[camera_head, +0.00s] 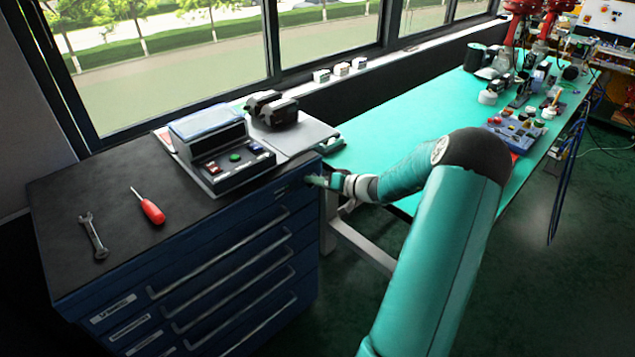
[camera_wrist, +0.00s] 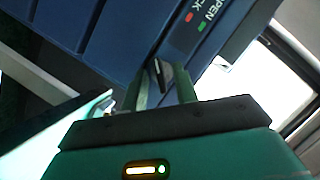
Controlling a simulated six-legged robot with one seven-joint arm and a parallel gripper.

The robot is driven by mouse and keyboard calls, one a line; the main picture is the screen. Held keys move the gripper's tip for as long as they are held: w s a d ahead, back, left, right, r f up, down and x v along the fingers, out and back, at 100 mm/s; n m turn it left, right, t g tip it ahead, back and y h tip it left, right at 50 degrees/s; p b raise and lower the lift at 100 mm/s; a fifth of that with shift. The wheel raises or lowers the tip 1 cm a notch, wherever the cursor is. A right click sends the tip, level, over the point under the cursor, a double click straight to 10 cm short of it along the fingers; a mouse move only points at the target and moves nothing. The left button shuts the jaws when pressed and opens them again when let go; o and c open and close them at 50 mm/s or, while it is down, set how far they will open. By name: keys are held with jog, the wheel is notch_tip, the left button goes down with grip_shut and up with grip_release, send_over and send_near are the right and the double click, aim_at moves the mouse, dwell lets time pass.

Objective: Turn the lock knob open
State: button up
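In the wrist view, the lock knob (camera_wrist: 160,76) is a small dark piece with a light edge on the blue cabinet front (camera_wrist: 112,38). My gripper (camera_wrist: 163,86) has its two fingers apart, one on each side of the knob. I cannot tell whether either finger touches it. A panel beside the knob shows the word OPEN, letters that end in "CK", a red mark (camera_wrist: 189,17) and a green mark (camera_wrist: 202,26). In the head view, my gripper (camera_head: 318,182) is at the upper right of the cabinet's drawer front (camera_head: 235,250), and the knob is hidden there.
The dark cabinet top (camera_head: 90,185) holds a wrench (camera_head: 93,236), a red screwdriver (camera_head: 149,206), a control box (camera_head: 222,155) and a dark device (camera_head: 272,110). A green workbench (camera_head: 400,120) stands to the right with several items at its far end. Floor right of my arm is clear.

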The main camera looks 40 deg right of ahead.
grip_shut()
jog(key=shift+w+m, duration=0.1)
jog(key=shift+m, duration=0.3)
jog(key=m+t, duration=0.2)
jog(key=m, duration=0.3)
jog(key=m+t+y, duration=0.1)
jog(key=m+t, duration=0.1)
jog(key=m, duration=0.3)
jog(key=f+m+t, duration=0.1)
jog(key=m+t, duration=0.1)
jog(key=m, duration=0.4)
jog(key=shift+y, duration=0.4)
jog(key=shift+m, duration=0.3)
